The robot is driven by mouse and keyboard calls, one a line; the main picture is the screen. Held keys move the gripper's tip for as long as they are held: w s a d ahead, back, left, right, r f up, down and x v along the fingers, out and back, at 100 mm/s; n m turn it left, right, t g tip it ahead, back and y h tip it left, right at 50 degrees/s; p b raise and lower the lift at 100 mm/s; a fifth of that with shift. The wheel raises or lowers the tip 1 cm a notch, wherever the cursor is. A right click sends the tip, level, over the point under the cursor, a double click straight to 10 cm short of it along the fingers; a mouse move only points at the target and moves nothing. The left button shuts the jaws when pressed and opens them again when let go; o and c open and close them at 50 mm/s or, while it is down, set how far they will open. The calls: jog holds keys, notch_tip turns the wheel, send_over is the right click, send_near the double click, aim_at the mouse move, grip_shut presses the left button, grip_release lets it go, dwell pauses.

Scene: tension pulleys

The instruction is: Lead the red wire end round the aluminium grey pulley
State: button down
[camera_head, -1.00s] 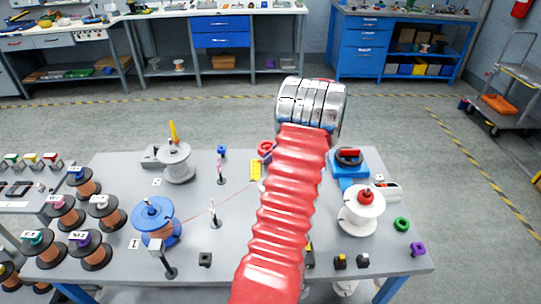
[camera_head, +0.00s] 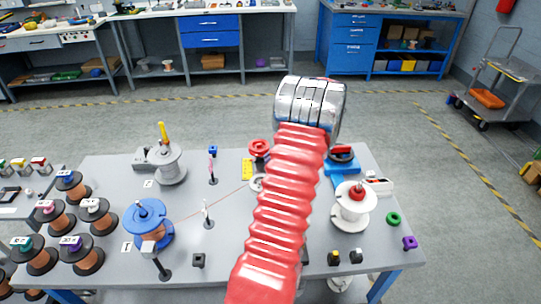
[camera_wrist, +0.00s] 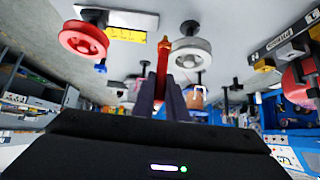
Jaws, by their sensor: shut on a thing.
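The aluminium grey pulley (camera_wrist: 190,55) is in the wrist view, right of my fingers and close to them; in the head view only its left part (camera_head: 256,183) shows beside my red arm. My gripper (camera_wrist: 166,88) is shut on the red wire end (camera_wrist: 162,58), which sticks up between the fingers, apart from the grey pulley in the picture. In the head view my arm hides the gripper and wire end. A thin copper wire (camera_head: 228,195) runs from the blue spool (camera_head: 148,222) past a post toward the grey pulley. Whether it touches the pulley is unclear.
A red pulley (camera_wrist: 83,40) stands left of the grey one, by a yellow plate (camera_head: 247,168). A thin guide post (camera_head: 207,214) stands near the wire. A white spool (camera_head: 351,208) and blue fixture (camera_head: 340,168) stand right of my arm. The table front has small blocks.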

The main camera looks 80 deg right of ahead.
jog(key=shift+s+a, duration=0.25)
jog(key=shift+s, duration=0.25)
jog(key=shift+s+a, duration=0.2)
jog(key=shift+s, duration=0.4)
